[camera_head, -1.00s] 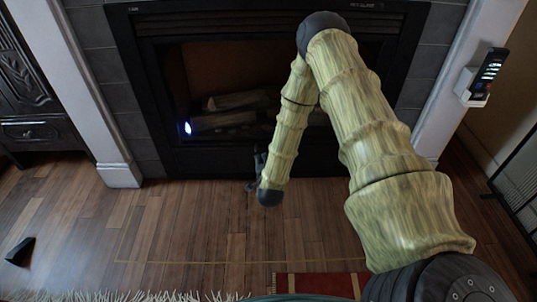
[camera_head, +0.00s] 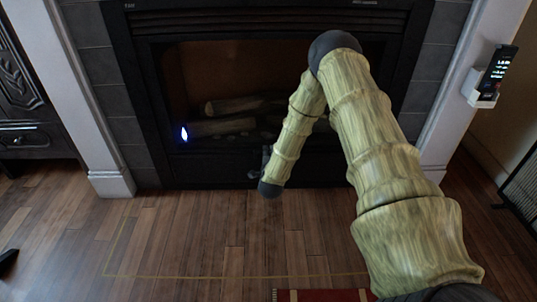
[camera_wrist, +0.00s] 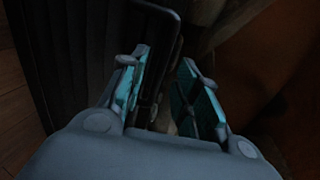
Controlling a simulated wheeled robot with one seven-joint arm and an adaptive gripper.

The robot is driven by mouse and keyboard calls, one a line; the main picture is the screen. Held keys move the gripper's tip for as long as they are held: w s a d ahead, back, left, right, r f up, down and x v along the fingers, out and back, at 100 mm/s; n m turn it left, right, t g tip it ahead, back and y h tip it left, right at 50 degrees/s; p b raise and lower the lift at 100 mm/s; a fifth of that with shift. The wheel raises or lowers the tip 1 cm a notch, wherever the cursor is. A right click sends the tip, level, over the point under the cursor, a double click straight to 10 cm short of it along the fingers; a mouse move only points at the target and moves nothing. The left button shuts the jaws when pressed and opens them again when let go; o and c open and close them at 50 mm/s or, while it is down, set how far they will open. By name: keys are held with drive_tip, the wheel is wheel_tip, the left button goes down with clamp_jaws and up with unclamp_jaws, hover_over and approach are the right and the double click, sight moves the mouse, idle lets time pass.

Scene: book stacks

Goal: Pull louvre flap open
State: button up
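The black fireplace front (camera_head: 210,172) has a dark lower panel; in the wrist view a ribbed dark surface, apparently the louvre flap (camera_wrist: 75,50), fills the upper left. A thin dark bar bent like a handle (camera_wrist: 178,35) stands out from it, and its lower end runs down between my fingers. My gripper (camera_wrist: 165,90) has its two teal-padded fingers apart, on either side of the bar; I cannot tell whether either touches it. In the head view my gripper (camera_head: 266,158) is small and dark against the fireplace's lower edge, partly hidden by my arm.
Logs (camera_head: 222,127) and a blue-white light (camera_head: 184,133) are inside the fireplace. White pillars (camera_head: 108,165) flank it. A dark carved cabinet (camera_head: 25,115) stands left, a wall-mounted device (camera_head: 492,75) right. The wooden floor (camera_head: 205,235) in front is clear, with a red rug (camera_head: 320,295) nearer.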

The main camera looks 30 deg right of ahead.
sight(269, 150)
drive_tip(key=shift+b+x, duration=0.65)
drive_tip(key=shift+x, duration=1.3)
clamp_jaws()
